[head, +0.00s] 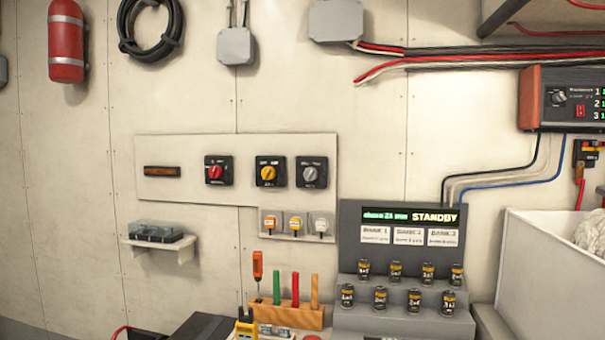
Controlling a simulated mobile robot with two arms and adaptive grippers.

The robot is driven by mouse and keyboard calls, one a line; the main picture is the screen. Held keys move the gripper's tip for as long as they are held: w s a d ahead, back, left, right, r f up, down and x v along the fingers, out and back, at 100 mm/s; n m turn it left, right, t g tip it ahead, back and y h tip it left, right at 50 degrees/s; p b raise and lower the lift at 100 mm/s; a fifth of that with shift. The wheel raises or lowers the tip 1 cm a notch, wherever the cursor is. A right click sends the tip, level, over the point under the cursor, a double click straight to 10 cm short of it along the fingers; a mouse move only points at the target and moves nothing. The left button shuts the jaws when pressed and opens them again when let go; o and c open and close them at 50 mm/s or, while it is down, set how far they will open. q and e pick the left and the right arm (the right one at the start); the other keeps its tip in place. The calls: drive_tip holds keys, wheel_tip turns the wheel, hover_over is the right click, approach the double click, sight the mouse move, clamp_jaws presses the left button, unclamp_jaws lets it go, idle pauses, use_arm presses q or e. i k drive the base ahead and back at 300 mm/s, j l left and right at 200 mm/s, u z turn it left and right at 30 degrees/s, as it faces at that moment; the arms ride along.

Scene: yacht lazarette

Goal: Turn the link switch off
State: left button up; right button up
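Three rotary switches sit in a row on a pale wall panel (190,188). The left one is a black switch with a red knob (214,171), the middle one has a yellow knob (269,172), and the right one has a grey knob (311,173). Their labels are too small to read, so I cannot tell which is the link switch, nor their exact settings. Neither of my grippers shows in the head view.
Below the switches hang several small tags (295,224). A grey console (390,318) reading STANDBY holds several batteries. A wooden tool rack (296,316) stands beside it. A small shelf (158,246) is at left, a white bin (540,265) at right.

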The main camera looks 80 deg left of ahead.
sight(267, 173)
drive_tip(key=u, duration=2.95)
drive_tip(key=i+l+z, duration=0.35)
drive_tip(key=i+l, duration=0.05)
drive_tip(key=i, duration=0.05)
